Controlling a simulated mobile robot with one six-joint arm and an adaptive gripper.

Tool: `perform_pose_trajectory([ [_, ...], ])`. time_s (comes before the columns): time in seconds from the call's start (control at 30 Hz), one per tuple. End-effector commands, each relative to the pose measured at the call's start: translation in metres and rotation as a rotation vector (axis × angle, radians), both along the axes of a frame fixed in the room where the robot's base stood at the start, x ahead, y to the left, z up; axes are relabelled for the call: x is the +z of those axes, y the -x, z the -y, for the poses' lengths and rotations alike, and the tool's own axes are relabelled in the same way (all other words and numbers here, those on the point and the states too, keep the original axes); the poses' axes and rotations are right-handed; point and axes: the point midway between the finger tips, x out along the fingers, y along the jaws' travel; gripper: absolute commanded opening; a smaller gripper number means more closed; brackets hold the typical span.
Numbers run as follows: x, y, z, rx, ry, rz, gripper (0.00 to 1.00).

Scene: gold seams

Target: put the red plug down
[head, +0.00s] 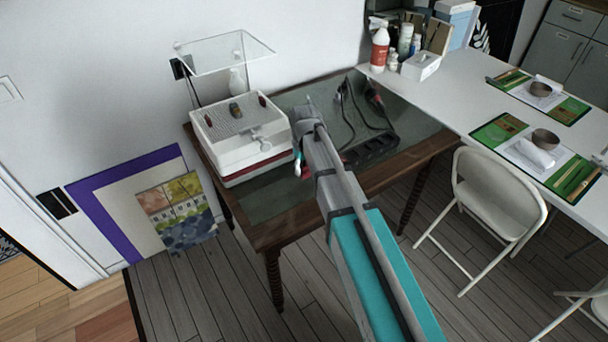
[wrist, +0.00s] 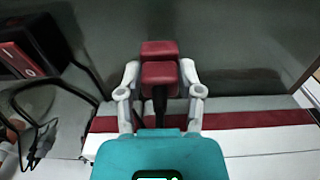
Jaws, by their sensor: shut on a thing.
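The red plug (wrist: 160,74) is between the fingers of my gripper (wrist: 160,88) in the wrist view, with a dark part below it. The gripper is shut on it. The dark green tabletop shows beyond the plug; I cannot tell the gap beneath it. In the head view my gripper (head: 300,164) is over the small wooden table (head: 270,213), just right of the white box. Something red shows there, but my arm hides most of it.
The white box (head: 243,152) with a red band stands close left of my gripper, its clear lid raised. A black power strip (head: 371,151) and cables lie on the table's right. Bare tabletop is in front of the box. A white table (head: 445,92) adjoins at right.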

Motion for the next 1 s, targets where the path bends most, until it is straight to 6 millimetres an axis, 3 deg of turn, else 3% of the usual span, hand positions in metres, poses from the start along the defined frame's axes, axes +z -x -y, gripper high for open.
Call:
perform_pose_trajectory([
  [0.17,-0.015,0.000,0.000,0.000,0.000,0.000,0.00],
  [1.0,-0.025,0.000,0.000,0.000,0.000,0.000,0.00],
])
